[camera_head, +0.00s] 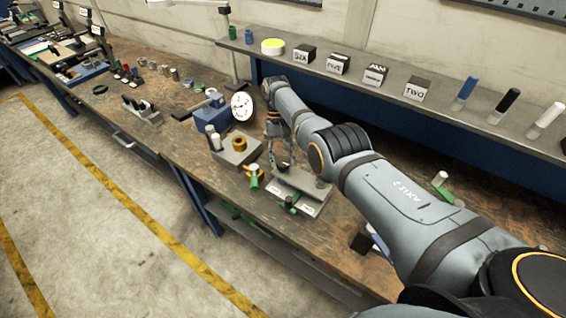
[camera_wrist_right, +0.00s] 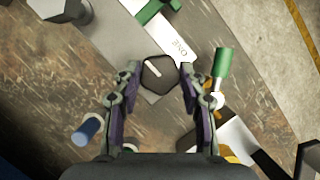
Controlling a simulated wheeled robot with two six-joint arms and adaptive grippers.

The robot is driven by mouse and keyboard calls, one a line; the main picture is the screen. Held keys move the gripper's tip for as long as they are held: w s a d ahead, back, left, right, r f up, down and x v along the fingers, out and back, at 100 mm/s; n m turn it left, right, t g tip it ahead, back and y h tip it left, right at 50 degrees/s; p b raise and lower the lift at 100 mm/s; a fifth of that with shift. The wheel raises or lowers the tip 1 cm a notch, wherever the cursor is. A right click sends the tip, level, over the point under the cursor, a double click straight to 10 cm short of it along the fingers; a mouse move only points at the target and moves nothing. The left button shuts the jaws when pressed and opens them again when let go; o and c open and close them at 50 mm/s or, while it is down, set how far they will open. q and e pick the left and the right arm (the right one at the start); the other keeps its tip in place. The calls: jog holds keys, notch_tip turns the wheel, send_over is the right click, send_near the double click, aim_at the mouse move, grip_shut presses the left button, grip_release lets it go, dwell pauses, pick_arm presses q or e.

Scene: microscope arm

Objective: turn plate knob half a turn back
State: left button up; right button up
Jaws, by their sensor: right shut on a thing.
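In the right wrist view a dark, many-sided knob (camera_wrist_right: 158,76) with a short white mark sits between the two fingers of my right gripper (camera_wrist_right: 157,75). The gripper is shut on it. The mark lies at a slant towards the upper left. My left gripper is not in view.
A green-handled part (camera_wrist_right: 222,62) stands close beside the right finger in the wrist view. A grey block with a yellow ring (camera_head: 239,143) and a white dial (camera_head: 242,106) stand left of the gripper. A shelf (camera_head: 395,92) with labelled blocks runs behind.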

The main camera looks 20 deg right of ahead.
jog(key=n, duration=0.1)
jog(key=n+h, duration=0.1)
jog(key=shift+s+a+f+n, duration=0.1)
jog(key=shift+s+f+n, duration=0.05)
jog(key=shift+n, duration=0.25)
jog(key=n+h+p, duration=0.1)
jog(key=n+p, duration=0.1)
jog(key=shift+a+n, duration=0.1)
jog(key=shift+n, duration=0.3)
jog(key=n+p, duration=0.2)
jog(key=n+t+h+p, duration=0.1)
jog(key=n+p, duration=0.1)
jog(key=p, duration=0.1)
jog(key=n+h+p, duration=0.1)
jog(key=n+p, duration=0.2)
jog(key=shift+s+a+r+t, duration=0.15)
jog(key=shift+s+r+t, duration=0.1)
jog(key=shift+t, duration=0.15)
jog(key=shift+f+n+t+h+p, duration=0.25)
jog(key=shift+n+t+p, duration=0.25)
jog(key=shift+n+p, duration=0.55)
jog(key=shift+s+f+n+t, duration=0.1)
jog(key=shift+n+t, duration=0.3)
jog(key=shift+n, duration=0.85)
jog(key=shift+f, duration=0.1)
jog(key=o, duration=1.1)
jog(key=shift+o, duration=0.2)
jog(key=shift+w, duration=0.2)
